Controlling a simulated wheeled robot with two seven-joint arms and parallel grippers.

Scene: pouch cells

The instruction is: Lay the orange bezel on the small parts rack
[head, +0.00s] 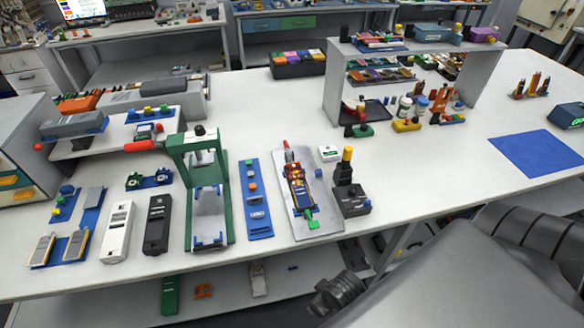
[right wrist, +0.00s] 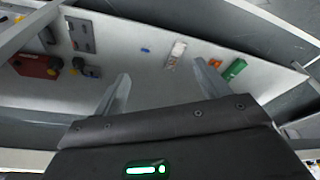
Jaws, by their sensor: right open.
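The orange bezel (head: 203,290) appears to be the small orange part on the lower shelf under the bench, between a green part and a pale one. It also shows in the right wrist view (right wrist: 200,64), near one fingertip but apart from it. My right gripper (right wrist: 160,88) is open and empty, its two fingers spread over the shelf. My left gripper is not in view. No label marks the small parts rack; a low white rack (head: 90,150) stands at the bench's left and a taller grey one (head: 333,95) at the back right.
On the lower shelf (head: 110,312) lie a green part (head: 170,295), a pale part (head: 258,278) and a small blue piece (head: 292,267). The bench top above holds a green press frame (head: 224,200) and several device parts. A blue mat (head: 540,157) lies bare at right.

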